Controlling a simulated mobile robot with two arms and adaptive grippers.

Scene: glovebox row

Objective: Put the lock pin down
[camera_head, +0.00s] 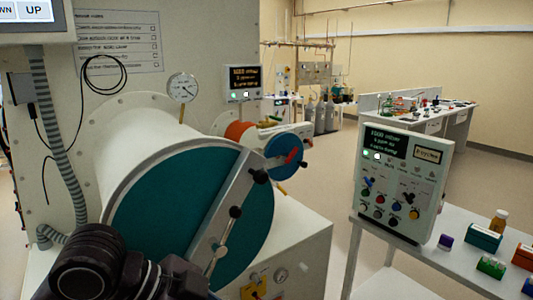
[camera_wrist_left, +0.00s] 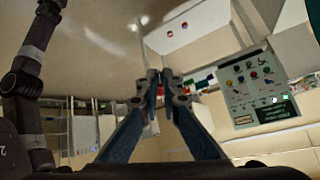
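In the left wrist view my left gripper (camera_wrist_left: 163,78) has its two blue-grey fingers drawn close together, with a narrow dark gap at the tips. I cannot make out a lock pin for certain. A thin pale rod (camera_wrist_left: 141,40) shows just above and left of the tips, but it may be background. In the head view a dark arm of mine enters at the lower left, in front of the large teal door (camera_head: 160,205); its fingertips are hidden or out of frame. My right gripper is in neither view.
The teal door carries a metal bar (camera_head: 236,205) with black knobs. A smaller blue round door (camera_head: 284,158) is behind it. At right, a control panel (camera_head: 402,184) stands on a white bench (camera_head: 375,217) with small boxes and a bottle (camera_head: 498,221). Floor shows between glovebox and bench.

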